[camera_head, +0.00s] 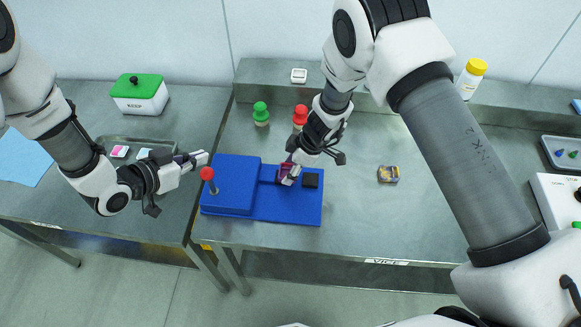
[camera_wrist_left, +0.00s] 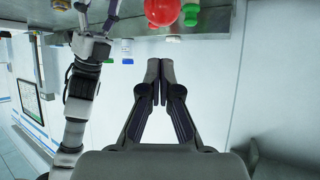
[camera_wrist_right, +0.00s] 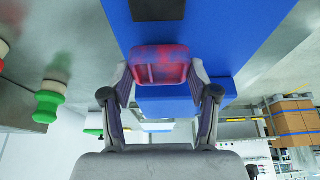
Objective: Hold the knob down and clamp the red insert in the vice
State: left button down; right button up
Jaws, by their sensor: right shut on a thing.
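The blue vice (camera_head: 228,186) lies on the bench, with a raised block on its left and a dark square pad (camera_head: 311,180) on its right. The knob (camera_head: 207,174) is a red ball on a thin stem above the raised block; it also shows at the top of the left wrist view (camera_wrist_left: 163,12). My left gripper (camera_head: 203,158) is shut and empty, just above and behind the knob, apart from it. My right gripper (camera_wrist_right: 160,78) is shut on the red insert (camera_wrist_right: 158,64), over the vice between the raised block and the pad. Whether the insert touches the vice is unclear.
A green-topped piece (camera_head: 260,113) and a red-topped piece (camera_head: 300,114) stand behind the vice. A small boxy part (camera_head: 388,174) lies to its right. A green-lidded box (camera_head: 139,94) and a tray (camera_head: 112,139) are on the left table. The bench right of the vice is mostly clear.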

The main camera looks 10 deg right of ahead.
pick_arm(q)
jog(key=shift+f, duration=0.3)
jog(key=shift+f, duration=1.1)
jog(key=shift+f, duration=3.1)
pick_arm(e)
jog(key=shift+f, duration=0.15)
jog(key=shift+f, duration=0.9)
